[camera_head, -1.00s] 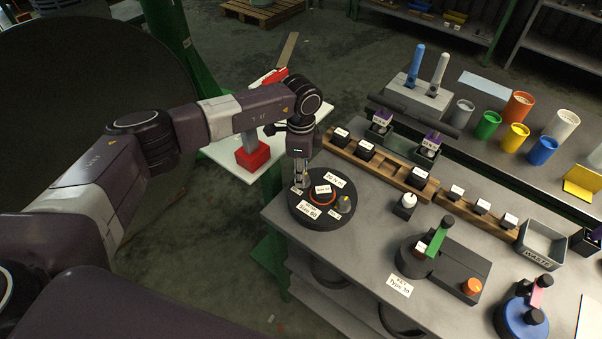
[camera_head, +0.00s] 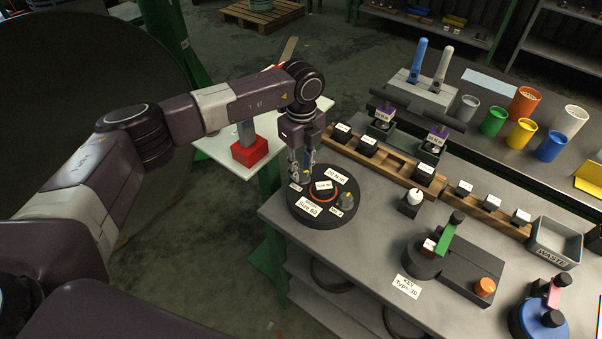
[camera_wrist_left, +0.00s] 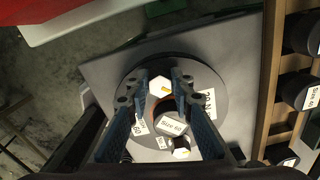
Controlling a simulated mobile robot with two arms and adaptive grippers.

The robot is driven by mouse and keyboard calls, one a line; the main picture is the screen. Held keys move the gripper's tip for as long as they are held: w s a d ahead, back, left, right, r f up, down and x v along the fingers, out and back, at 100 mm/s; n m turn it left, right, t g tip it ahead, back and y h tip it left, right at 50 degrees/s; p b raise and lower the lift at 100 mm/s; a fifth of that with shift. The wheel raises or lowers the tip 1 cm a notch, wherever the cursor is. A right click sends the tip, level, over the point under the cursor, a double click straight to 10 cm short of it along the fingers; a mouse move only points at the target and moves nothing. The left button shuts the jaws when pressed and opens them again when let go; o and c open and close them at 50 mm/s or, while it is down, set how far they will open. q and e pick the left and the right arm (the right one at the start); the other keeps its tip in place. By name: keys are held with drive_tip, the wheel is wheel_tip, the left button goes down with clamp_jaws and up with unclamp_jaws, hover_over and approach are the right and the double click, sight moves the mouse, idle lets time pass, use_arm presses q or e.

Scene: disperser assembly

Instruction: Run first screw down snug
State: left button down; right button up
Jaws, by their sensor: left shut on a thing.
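A dark round disc (camera_head: 318,217) lies on the grey bench with labels on top. An orange ring and a small dark block labelled Size 60 (camera_wrist_left: 173,126) sit at its middle. My left gripper (camera_head: 301,178) points down over the disc's left side. In the left wrist view its blue fingers (camera_wrist_left: 160,82) are shut on the first screw, whose pale hexagonal head with a yellow mark (camera_wrist_left: 158,88) shows between the tips. In the head view the fingers mostly hide this screw. A second screw (camera_head: 346,200) stands on the disc's right side, apart from the gripper. My right gripper is out of view.
A wooden rack (camera_head: 387,164) with labelled dark blocks stands behind the disc. A white-topped part (camera_head: 415,197) and a fixture with a green lever (camera_head: 447,238) stand to its right. A waste bin (camera_head: 556,243) is farther right. The bench front below the disc is bare.

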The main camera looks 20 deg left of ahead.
use_arm(q)
drive_tip(key=m+b, duration=0.3)
drive_tip(key=m, duration=0.2)
drive_tip(key=shift+w+f+m+b, duration=0.1)
drive_tip(key=shift+w+m+b, duration=0.1)
drive_tip(key=shift+m+b, duration=0.15)
drive_tip(key=m+b, duration=0.1)
drive_tip(key=m, duration=0.2)
drive_tip(key=shift+d+b, duration=0.15)
drive_tip(key=shift+b, duration=0.25)
drive_tip(key=shift+d+m+b, duration=0.1)
drive_tip(key=shift+m+b, duration=0.45)
drive_tip(key=shift+m, duration=0.6)
drive_tip(key=shift+r, duration=0.2)
drive_tip(key=c, duration=1.7)
unclamp_jaws()
